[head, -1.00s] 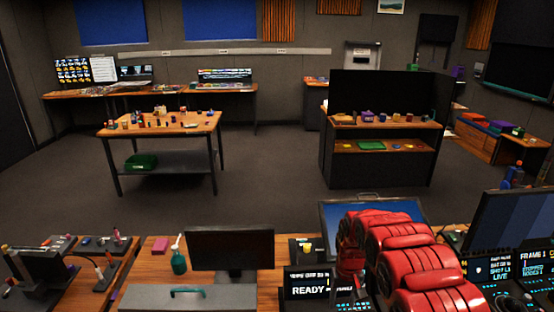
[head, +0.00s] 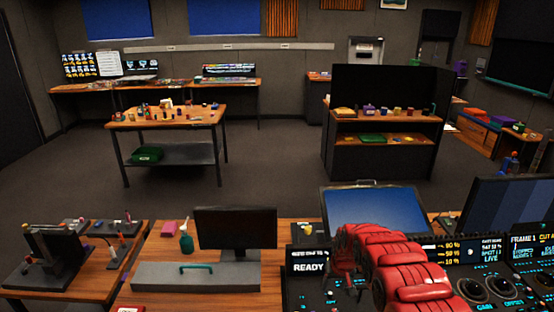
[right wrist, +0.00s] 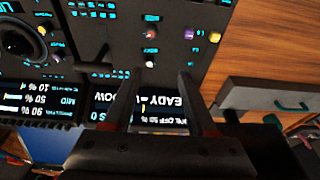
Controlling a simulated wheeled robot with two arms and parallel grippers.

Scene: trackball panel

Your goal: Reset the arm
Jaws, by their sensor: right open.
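My right arm, with red segmented covers, reaches in at the bottom right of the head view over the black control panel (head: 310,290). Its gripper is mostly hidden there behind the arm. In the right wrist view the right gripper (right wrist: 158,82) has its two dark fingers apart with nothing between them, above the panel face with its lit "READY" display (right wrist: 140,108). A round dark trackball (right wrist: 20,38) in a ring shows at the upper left of that view. Two round trackballs, one here (head: 471,286), sit on the panel right of the arm in the head view. My left gripper is not in view.
A blue-screened monitor (head: 372,210) stands behind the panel, and another screen (head: 515,215) at the right. A dark monitor (head: 235,227) and a grey drawer box with a teal handle (head: 195,275) are to the left. Open floor (head: 270,165) lies beyond the desk.

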